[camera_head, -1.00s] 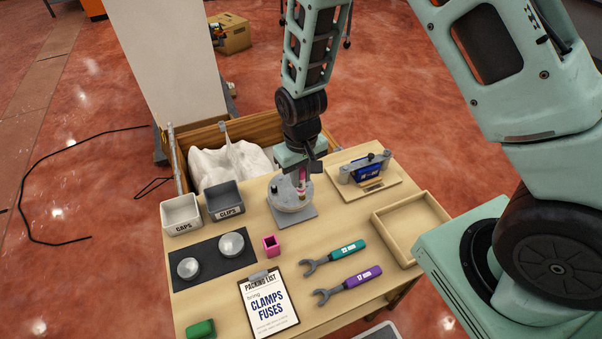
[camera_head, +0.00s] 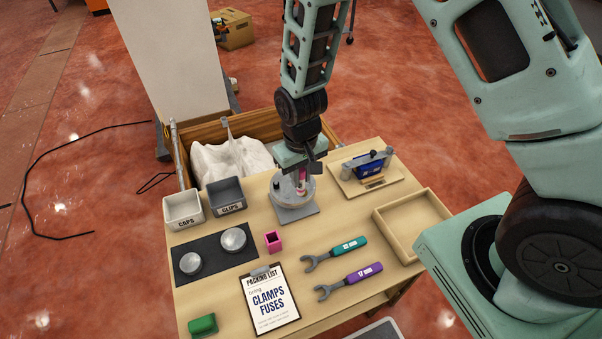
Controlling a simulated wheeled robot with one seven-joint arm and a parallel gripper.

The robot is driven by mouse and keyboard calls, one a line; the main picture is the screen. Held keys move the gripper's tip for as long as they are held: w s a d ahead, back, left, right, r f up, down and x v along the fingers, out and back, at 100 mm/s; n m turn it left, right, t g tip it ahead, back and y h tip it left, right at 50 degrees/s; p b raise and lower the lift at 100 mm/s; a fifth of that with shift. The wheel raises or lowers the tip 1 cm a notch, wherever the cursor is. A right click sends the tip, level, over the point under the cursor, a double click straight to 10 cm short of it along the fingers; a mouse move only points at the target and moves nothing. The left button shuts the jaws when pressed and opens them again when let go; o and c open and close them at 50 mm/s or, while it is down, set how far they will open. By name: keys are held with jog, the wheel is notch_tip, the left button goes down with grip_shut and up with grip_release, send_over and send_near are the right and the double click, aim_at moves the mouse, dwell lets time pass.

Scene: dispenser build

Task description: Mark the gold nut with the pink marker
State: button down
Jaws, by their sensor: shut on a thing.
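My gripper (camera_head: 303,168) is shut on the pink marker (camera_head: 302,175), which it holds upright above the round grey fixture (camera_head: 285,194) near the back of the table. The marker's lower end is at or just over the top of the fixture; I cannot tell whether it touches. A small gold-brown spot shows by the marker's lower end, but it is too small to tell whether it is the gold nut. A square pink cup (camera_head: 273,242) stands open on the table in front of the fixture.
The CAPS bin (camera_head: 184,210) and CLIPS bin (camera_head: 226,198) stand left of the fixture. A clamp stand (camera_head: 365,168) and an empty wooden tray (camera_head: 432,247) are to the right. Two wrenches (camera_head: 335,250), a clipboard (camera_head: 271,300) and a green block (camera_head: 203,324) lie in front.

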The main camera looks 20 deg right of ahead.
jog(key=shift+f+b, duration=0.6)
jog(key=shift+f, duration=0.3)
dwell(0.4)
jog(key=shift+r, duration=0.15)
jog(key=shift+r+p, duration=2.5)
jog(key=shift+r, duration=0.45)
jog(key=shift+f, duration=0.1)
